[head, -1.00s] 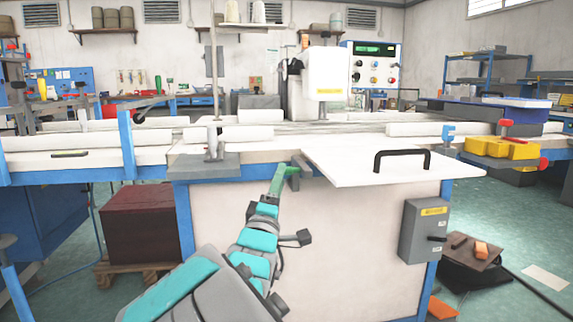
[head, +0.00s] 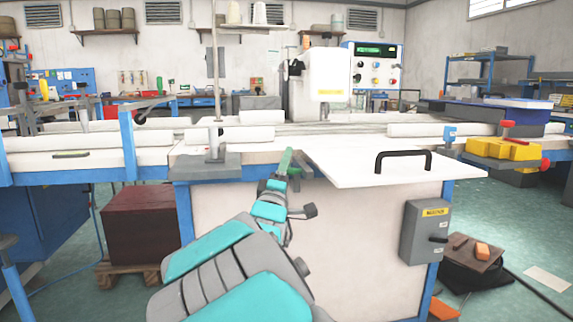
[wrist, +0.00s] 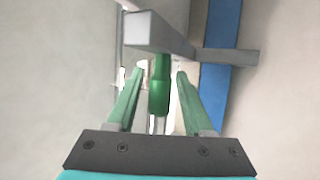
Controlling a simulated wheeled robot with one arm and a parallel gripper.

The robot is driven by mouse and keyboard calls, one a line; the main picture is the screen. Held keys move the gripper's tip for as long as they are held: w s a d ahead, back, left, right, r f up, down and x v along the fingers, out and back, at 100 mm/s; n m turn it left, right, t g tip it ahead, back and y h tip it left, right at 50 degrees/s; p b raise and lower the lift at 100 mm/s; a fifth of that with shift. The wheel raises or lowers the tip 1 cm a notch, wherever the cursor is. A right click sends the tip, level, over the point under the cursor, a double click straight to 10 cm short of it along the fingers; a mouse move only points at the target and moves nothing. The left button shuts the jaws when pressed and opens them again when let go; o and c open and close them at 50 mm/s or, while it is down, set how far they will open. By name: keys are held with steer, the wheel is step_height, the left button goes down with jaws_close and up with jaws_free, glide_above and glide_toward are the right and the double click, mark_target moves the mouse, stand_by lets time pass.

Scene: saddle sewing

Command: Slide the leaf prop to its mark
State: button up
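The leaf prop (wrist: 172,38) shows in the wrist view as a grey square bar with a crosspiece reaching right. A dark green grip (wrist: 160,88) hangs from it. My gripper (wrist: 160,73) has its two light green fingers on either side of this grip, with visible gaps, so it is open around it and not clamped. In the head view my gripper (head: 284,163) is under the bench edge, beside the left end of the white leaf (head: 345,165). The prop is small and partly hidden there. I cannot make out its mark.
The leaf carries a black handle (head: 403,154) and juts out toward me. A grey switch box (head: 425,228) sits on the front panel at right. A yellow clamp-like tool (head: 500,148) is at the right end. A brown crate (head: 145,222) stands on a pallet at left.

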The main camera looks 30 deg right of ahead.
mark_target(300, 169)
jaws_close()
stand_by(0.4)
steer(key=shift+s+d+p, duration=0.3)
steer(key=shift+d, duration=0.65)
steer(key=shift+s+d+p, duration=0.25)
steer(key=shift+d, duration=0.65)
steer(key=shift+o, duration=0.5)
jaws_free()
